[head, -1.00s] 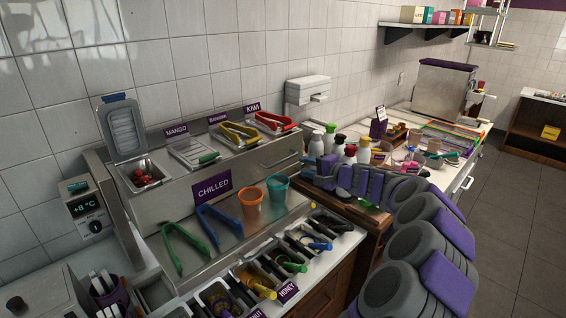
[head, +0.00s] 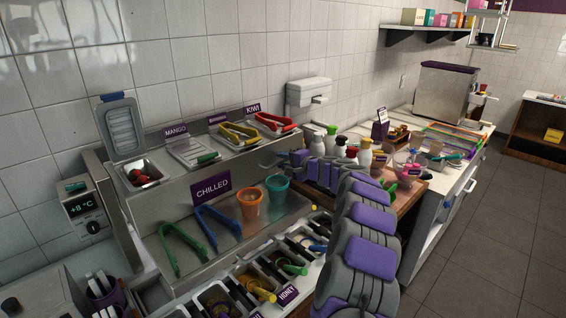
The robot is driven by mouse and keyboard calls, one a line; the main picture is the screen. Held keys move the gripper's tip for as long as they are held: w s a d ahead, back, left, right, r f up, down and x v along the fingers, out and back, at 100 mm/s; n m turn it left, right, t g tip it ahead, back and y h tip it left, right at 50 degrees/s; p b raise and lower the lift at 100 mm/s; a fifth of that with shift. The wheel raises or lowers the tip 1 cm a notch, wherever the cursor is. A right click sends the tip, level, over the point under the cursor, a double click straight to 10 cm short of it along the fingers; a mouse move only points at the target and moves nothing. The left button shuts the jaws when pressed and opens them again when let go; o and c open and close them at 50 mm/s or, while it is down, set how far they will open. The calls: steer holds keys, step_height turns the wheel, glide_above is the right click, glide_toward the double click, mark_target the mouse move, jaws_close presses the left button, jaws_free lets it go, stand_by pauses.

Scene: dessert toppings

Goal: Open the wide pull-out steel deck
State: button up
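The steel chilled unit has a sloping front with a purple CHILLED label (head: 212,188). Below it a wide flat steel deck (head: 190,262) carries green tongs (head: 182,248), blue tongs (head: 218,222), an orange cup (head: 250,203) and a teal cup (head: 277,190). I cannot tell from this view how far the deck is out. My arm reaches in from the lower right. My gripper (head: 278,162) is at the right end of the steel front, close to its bar handle, small and partly hidden by my arm. I cannot tell whether it touches the handle or how its fingers stand.
Topping pans with handled utensils (head: 265,285) line the counter in front of the deck. An open-lidded pan of red fruit (head: 142,175) is at the back left. Bottles (head: 332,140) crowd just right of my gripper. The floor (head: 490,240) at right is clear.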

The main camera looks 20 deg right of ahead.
steer(key=shift+d+f, duration=0.1)
steer(key=shift+d, duration=0.55)
steer(key=shift+c, duration=0.4)
steer(key=shift+a, duration=0.65)
steer(key=c, duration=0.4)
jaws_close()
steer(key=shift+d, duration=0.15)
